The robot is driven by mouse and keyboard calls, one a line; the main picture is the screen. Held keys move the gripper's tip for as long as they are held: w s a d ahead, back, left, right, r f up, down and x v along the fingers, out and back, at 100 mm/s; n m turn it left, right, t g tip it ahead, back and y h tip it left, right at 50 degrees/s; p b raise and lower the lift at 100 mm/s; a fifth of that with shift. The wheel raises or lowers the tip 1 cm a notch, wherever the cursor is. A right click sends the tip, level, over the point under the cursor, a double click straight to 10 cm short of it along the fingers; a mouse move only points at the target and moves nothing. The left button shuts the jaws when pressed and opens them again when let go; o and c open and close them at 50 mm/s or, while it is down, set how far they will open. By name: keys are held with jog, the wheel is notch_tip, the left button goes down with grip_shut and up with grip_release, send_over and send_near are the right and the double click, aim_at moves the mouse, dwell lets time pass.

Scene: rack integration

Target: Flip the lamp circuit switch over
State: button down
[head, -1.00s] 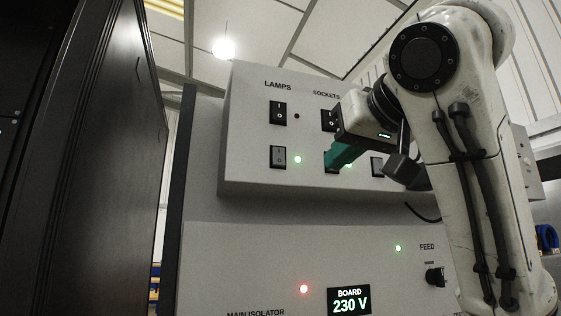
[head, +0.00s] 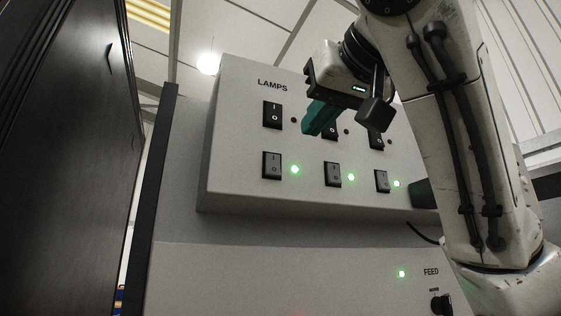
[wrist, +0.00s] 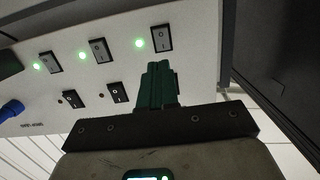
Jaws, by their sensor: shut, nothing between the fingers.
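The lamp circuit switch (head: 272,115), a black rocker marked I and O, sits in the top left of the panel under the LAMPS label. A dark indicator (head: 294,120) is beside it. My gripper (head: 309,131) has its teal fingers shut and empty, just right of this switch and partly over the next top-row switch (head: 330,128). I cannot tell whether the tips touch the panel.
Below is a row of rockers (head: 272,166) with lit green indicators (head: 295,169). Further top-row switches (wrist: 117,92) have dark indicators. A dark cabinet (head: 65,160) stands at left. A FEED knob (head: 441,304) is on the lower panel.

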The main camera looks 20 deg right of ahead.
aim_at(275, 170)
jog(key=w+p, duration=0.1)
jog(key=w, duration=0.3)
jog(key=w+f+p, duration=0.1)
jog(key=w+p, duration=0.1)
jog(key=w, duration=0.2)
jog(key=w+p, duration=0.2)
jog(key=w, duration=0.3)
jog(key=shift+f, duration=0.4)
jog(key=shift+f, duration=0.1)
